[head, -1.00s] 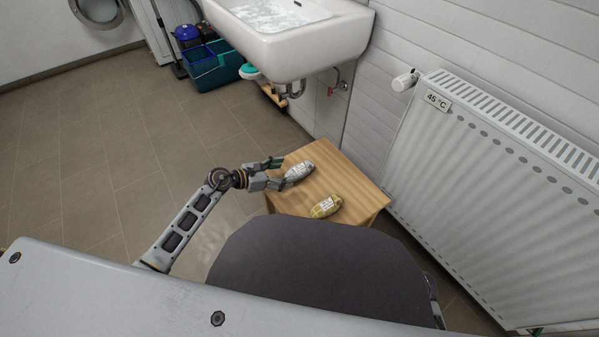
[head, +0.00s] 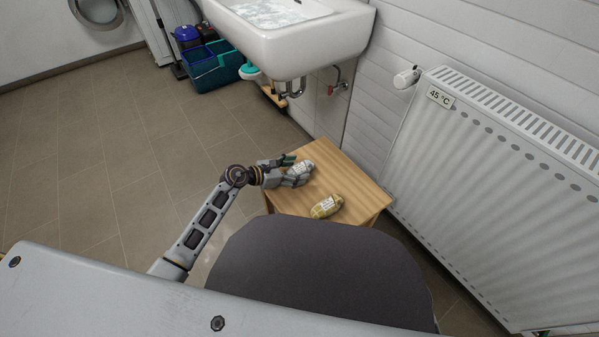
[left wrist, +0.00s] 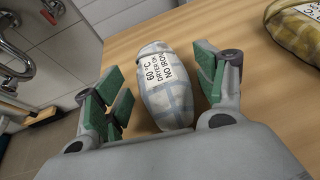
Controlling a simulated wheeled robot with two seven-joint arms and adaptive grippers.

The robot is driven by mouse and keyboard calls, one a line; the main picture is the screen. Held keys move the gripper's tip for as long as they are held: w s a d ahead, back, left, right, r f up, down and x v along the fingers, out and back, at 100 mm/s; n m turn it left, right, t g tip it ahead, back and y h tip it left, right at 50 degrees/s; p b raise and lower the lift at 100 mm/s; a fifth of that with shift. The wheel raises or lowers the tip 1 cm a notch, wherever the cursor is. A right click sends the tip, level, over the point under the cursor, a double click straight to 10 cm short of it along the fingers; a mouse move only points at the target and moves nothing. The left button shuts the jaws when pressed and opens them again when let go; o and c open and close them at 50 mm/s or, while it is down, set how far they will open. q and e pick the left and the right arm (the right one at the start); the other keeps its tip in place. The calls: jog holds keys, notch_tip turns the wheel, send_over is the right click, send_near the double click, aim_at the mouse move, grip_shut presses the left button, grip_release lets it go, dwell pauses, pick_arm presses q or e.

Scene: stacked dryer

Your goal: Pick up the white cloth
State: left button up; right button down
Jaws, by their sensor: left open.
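The white cloth (head: 301,168) is a rolled bundle with a faint blue check on the small wooden table. In the left wrist view the white cloth (left wrist: 166,88) has a label reading "60 °C", "NO IRON" and dryer text. My left gripper (head: 290,170) is at the cloth, low over the table. In the left wrist view my open left gripper (left wrist: 163,92) has its green-padded fingers on either side of the cloth. A gap shows between the right finger and the cloth. My right gripper is not in view.
A yellow checked cloth (head: 327,206) lies nearer on the wooden table (head: 350,182); it also shows in the left wrist view (left wrist: 296,32). A radiator (head: 500,190) stands right, a sink (head: 290,40) hangs behind, and floor is clear at left.

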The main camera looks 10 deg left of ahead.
aim_at(295, 169)
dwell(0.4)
pick_arm(q)
jog(key=c, duration=1)
jog(key=shift+c, duration=0.2)
jog(key=shift+r, duration=0.15)
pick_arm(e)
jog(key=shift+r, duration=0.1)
